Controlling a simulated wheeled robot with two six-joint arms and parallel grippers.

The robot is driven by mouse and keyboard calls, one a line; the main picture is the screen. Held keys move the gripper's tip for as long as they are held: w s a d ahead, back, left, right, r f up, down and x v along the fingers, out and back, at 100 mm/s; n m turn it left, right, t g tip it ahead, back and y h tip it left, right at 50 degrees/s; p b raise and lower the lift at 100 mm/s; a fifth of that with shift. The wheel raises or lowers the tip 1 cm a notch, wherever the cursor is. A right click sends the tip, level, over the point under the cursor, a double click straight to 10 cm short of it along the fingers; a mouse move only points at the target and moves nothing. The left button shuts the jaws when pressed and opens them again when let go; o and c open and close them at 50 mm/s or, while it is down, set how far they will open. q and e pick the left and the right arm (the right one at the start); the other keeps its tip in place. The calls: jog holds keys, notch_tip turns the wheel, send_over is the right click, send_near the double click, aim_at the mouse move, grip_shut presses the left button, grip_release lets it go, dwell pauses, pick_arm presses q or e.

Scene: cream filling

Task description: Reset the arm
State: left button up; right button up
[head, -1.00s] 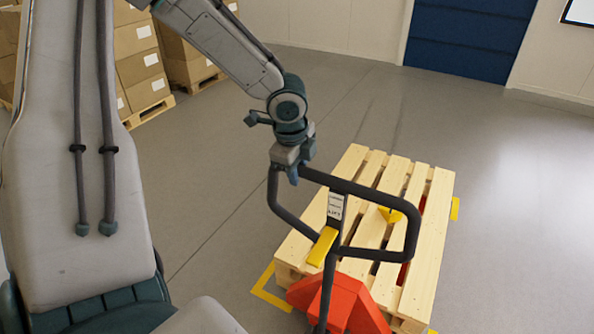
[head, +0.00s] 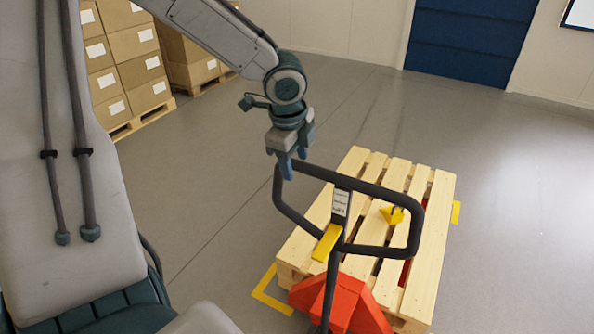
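My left gripper (head: 288,168) is at the end of the arm that comes in from the top left. Its fingers point down, look spread apart and hold nothing that I can see. They are just above the top left corner of the dark loop handle (head: 378,188) of a red pallet jack (head: 343,302). Whether a fingertip still touches the handle is hard to tell. The handle stands upright with a yellow lever and a white label. My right gripper is not in view.
The jack sits at a wooden pallet (head: 418,262) inside yellow floor marks (head: 268,296). Stacked boxes (head: 122,62) stand on pallets at the back left. A blue door (head: 470,40) is in the back wall. The floor around is clear.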

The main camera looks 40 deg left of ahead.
pick_arm(q)
notch_tip(320, 180, up, 6)
jog(key=s, duration=0.1)
jog(key=shift+s+d, duration=0.15)
jog(key=shift+r, duration=0.1)
